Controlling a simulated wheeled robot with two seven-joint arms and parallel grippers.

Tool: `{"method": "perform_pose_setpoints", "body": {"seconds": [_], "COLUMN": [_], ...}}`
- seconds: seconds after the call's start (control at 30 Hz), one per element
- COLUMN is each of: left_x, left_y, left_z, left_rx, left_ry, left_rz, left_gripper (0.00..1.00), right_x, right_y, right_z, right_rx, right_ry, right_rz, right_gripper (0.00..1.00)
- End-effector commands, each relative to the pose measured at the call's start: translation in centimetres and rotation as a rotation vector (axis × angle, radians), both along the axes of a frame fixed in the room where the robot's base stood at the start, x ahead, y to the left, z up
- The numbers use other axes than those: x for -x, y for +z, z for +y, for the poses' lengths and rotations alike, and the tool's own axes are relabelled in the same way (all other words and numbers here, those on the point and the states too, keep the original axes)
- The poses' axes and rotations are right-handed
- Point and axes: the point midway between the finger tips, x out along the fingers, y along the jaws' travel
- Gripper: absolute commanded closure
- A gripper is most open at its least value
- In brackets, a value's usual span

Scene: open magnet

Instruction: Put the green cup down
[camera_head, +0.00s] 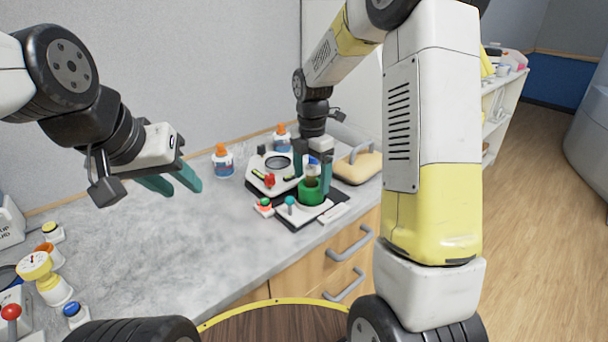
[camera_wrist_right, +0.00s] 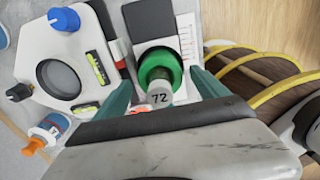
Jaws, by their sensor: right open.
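The green cup (camera_head: 312,194) is at the front of the worktop, on or just above a dark and white board. In the right wrist view the green cup (camera_wrist_right: 173,61) shows as a ring around a pale cylinder (camera_wrist_right: 158,92) marked 72. My right gripper (camera_head: 312,174) is open, pointing down, with one teal finger on each side of the cup; in the wrist view the fingers (camera_wrist_right: 161,92) look apart from it. Whether the cup's base touches the board is hidden. My left gripper (camera_head: 174,182) is open and empty above the worktop at left.
A white device (camera_head: 270,165) with knobs and a round window stands just left of the cup. Two orange-capped bottles (camera_head: 222,162) stand behind. Knobbed items (camera_head: 52,285) crowd the left front. The middle worktop (camera_head: 165,240) is clear.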

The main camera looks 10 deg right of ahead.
Motion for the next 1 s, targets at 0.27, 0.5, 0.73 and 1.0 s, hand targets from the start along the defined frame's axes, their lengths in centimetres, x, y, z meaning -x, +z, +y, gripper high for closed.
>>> {"method": "perform_pose_setpoints", "body": {"seconds": [0.27, 0.5, 0.73, 1.0], "left_x": [0.0, 0.0, 0.0, 0.0], "left_y": [0.0, 0.0, 0.0, 0.0], "left_z": [0.0, 0.0, 0.0, 0.0], "left_rx": [0.000, 0.000, 0.000, 0.000], "left_ry": [0.000, 0.000, 0.000, 0.000], "left_rz": [0.000, 0.000, 0.000, 0.000], "left_gripper": [0.64, 0.64, 0.64, 0.64], "right_x": [-0.1, 0.0, 1.9, 9.0], "right_y": [6.3, 9.5, 11.9, 16.0], "right_z": [0.0, 0.0, -0.5, -1.9], "right_rx": [-0.001, -0.001, -0.019, -0.152], "right_ry": [0.000, 0.000, -0.163, -0.773], "right_rz": [-0.004, -0.001, -0.044, -0.164], "right_gripper": [0.17, 0.17, 0.17, 0.17]}}
